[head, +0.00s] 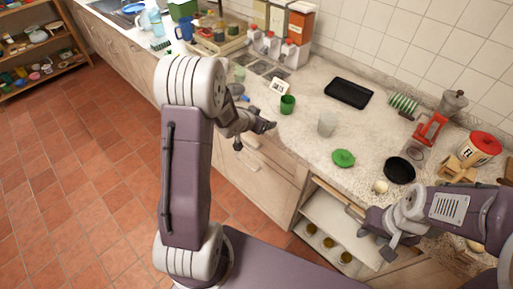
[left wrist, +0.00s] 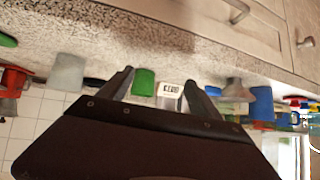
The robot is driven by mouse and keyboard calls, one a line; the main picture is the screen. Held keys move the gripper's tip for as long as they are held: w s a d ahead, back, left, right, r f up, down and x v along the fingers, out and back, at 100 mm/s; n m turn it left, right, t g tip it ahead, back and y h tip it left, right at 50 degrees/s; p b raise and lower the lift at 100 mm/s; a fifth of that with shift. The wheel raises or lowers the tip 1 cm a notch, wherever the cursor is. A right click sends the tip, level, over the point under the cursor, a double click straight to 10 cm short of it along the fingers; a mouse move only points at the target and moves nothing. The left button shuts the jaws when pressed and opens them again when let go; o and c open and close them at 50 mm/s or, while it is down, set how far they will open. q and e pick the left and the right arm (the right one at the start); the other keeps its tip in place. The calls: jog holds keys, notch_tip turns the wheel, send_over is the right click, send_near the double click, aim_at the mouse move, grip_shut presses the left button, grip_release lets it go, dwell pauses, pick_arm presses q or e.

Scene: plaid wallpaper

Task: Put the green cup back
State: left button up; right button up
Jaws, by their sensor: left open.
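The green cup (head: 287,104) stands upright on the counter near its front edge. In the left wrist view, which is upside down, the green cup (left wrist: 143,82) shows beyond the fingers, toward one side of the gap. My left gripper (head: 257,134) is open and empty, at the counter's front edge just short of the cup. My right gripper (head: 376,243) is open and empty beside the open drawer at the lower right.
A frosted cup (head: 327,124) and a green lid (head: 343,158) stand to the right of the green cup. A white card (head: 279,86) is just behind it. A black tray (head: 349,92) lies farther back.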

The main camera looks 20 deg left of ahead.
pick_arm(q)
jog(key=s+d+n+g, duration=0.1)
jog(key=s+d+g, duration=0.2)
jog(key=s, duration=1)
jog(key=s+d+f+n+g+y, duration=0.1)
jog(key=s+d+g, duration=0.3)
jog(key=s, duration=0.9)
jog(key=shift+s+f+n+g, duration=0.2)
jog(key=shift+n+g, duration=0.1)
jog(key=shift+g, duration=0.8)
